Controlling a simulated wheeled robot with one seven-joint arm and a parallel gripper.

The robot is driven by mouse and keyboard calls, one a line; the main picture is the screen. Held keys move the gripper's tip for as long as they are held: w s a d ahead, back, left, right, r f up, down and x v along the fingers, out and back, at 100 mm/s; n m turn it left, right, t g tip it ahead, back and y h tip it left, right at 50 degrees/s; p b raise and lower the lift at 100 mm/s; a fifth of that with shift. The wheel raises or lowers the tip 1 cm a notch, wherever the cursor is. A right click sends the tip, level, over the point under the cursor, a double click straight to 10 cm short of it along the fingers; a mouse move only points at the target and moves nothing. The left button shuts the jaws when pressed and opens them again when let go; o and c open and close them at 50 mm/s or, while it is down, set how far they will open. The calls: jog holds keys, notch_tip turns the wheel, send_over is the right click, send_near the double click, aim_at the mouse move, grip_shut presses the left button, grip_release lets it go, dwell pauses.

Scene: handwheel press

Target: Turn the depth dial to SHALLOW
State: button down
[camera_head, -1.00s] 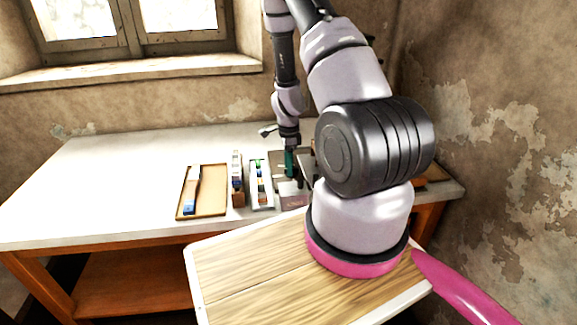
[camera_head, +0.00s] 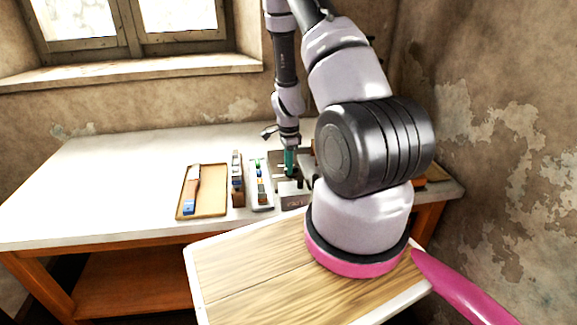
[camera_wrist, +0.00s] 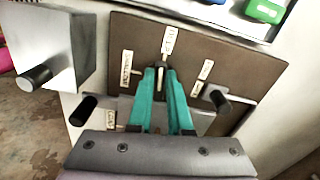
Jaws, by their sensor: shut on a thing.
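My gripper (camera_wrist: 161,74) has teal fingers, shut on the small dark depth dial (camera_wrist: 161,66) on a brown plate (camera_wrist: 235,65). The fingers hide most of the dial. Small cream labels with dark lettering stand around it: one beyond the fingertips (camera_wrist: 169,41), one to the left (camera_wrist: 127,68), one to the right (camera_wrist: 203,77) and one lower left (camera_wrist: 110,120). I cannot read for sure which is SHALLOW. In the head view my gripper (camera_head: 290,162) points down at the press on the bench, and the dial is too small to make out.
A grey block with a black knob (camera_wrist: 35,78) stands left of the plate. Further black knobs sit at lower left (camera_wrist: 83,110) and right (camera_wrist: 219,101). A tray (camera_head: 222,210) with a brush and narrow holders stand left of the press. The bench's left side (camera_head: 110,190) is clear.

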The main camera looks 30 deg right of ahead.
jog(key=n, duration=0.3)
jog(key=shift+s+n, duration=0.2)
jog(key=shift+n, duration=0.1)
jog(key=n, duration=0.4)
jog(key=shift+s+d+n, duration=0.15)
jog(key=shift+s+n, duration=0.05)
jog(key=shift+n, duration=0.1)
jog(key=n, duration=0.4)
jog(key=shift+s+d, duration=0.15)
jog(key=shift+d+n, duration=0.15)
jog(key=shift+n, duration=2.05)
jog(key=c, duration=0.8)
grip_release()
jog(key=shift+c, duration=0.2)
jog(key=shift+s, duration=0.1)
jog(key=shift+r, duration=0.15)
